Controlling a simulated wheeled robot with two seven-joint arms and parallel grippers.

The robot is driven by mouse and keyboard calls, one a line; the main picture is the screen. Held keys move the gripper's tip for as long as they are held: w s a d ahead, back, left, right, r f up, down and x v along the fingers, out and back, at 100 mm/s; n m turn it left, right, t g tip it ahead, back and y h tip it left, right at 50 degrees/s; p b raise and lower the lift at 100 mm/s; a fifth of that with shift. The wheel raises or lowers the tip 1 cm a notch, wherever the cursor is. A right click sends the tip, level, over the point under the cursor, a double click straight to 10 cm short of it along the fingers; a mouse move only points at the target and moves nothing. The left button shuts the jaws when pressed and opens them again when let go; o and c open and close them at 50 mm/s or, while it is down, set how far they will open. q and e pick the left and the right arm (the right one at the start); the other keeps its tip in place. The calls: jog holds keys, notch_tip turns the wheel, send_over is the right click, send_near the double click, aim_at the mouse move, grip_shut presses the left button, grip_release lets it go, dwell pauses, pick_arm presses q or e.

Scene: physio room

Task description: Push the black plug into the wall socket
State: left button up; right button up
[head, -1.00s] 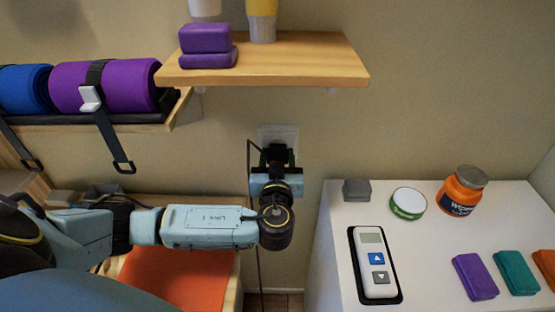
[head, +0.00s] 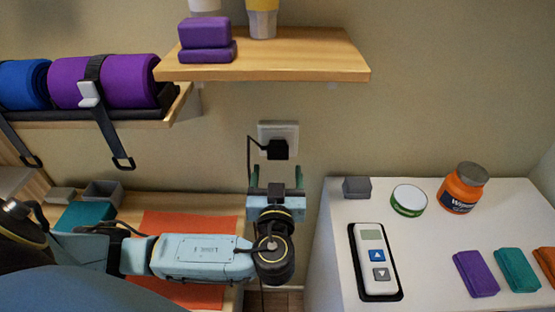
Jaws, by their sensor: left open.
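The black plug (head: 278,149) sits at the white wall socket (head: 291,130), over its lower middle. Its black cable leaves to the left and hangs down the wall. The plug looks seated against the socket face, but I cannot tell the exact depth. My left gripper (head: 277,178) is open and empty just below the plug, apart from it, with its fingers pointing up toward the wall. My right gripper does not show.
A wooden shelf (head: 290,62) with purple blocks (head: 205,35) juts out above the socket. A white cabinet (head: 335,240) stands at the right, bearing a remote-like device (head: 375,250), an orange jar (head: 463,190) and coloured blocks. A wooden bench with an orange mat (head: 190,225) lies at lower left.

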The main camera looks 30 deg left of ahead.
pick_arm(q)
jog(key=v, duration=0.6)
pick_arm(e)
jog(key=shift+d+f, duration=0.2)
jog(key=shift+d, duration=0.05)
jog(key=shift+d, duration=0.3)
